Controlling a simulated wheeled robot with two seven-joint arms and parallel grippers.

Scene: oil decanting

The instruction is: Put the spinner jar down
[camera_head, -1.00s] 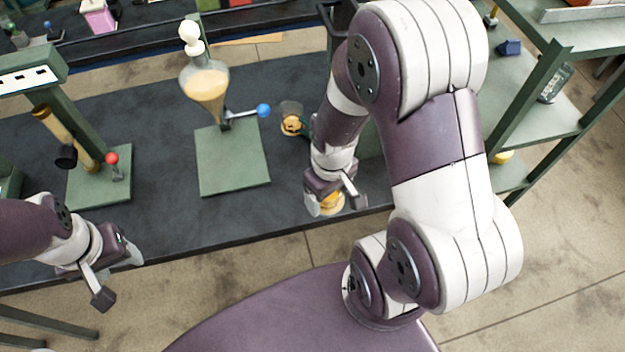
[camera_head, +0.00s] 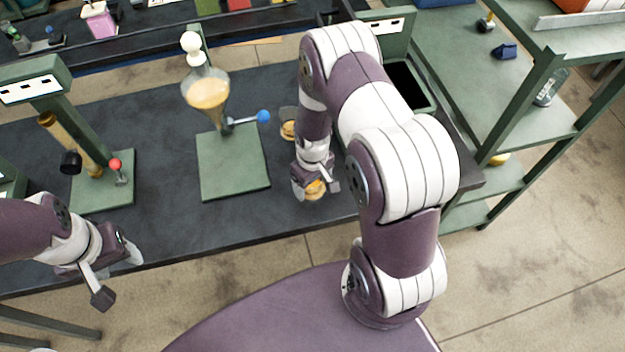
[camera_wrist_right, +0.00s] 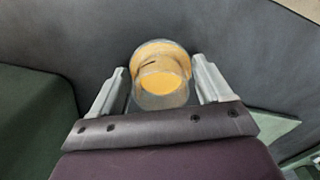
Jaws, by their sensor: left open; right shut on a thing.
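The spinner jar (camera_head: 316,188) is a small clear jar with amber liquid, partly hidden by my right gripper (camera_head: 314,190) in the head view. In the right wrist view the jar (camera_wrist_right: 160,82) sits between the two fingers of the right gripper (camera_wrist_right: 163,85), which is shut on it. It is over the dark bench near the front edge; I cannot tell whether its base touches the bench. My left gripper (camera_head: 118,275) is open and empty, in front of the bench at the left.
A green stand (camera_head: 233,165) holds a pear-shaped flask (camera_head: 208,92) of amber liquid, with a blue-knobbed tap. Another cup (camera_head: 288,128) stands behind the right gripper. A green stand with a brass tube (camera_head: 70,140) is at left. A dark-mouthed green bin (camera_head: 425,105) is at right.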

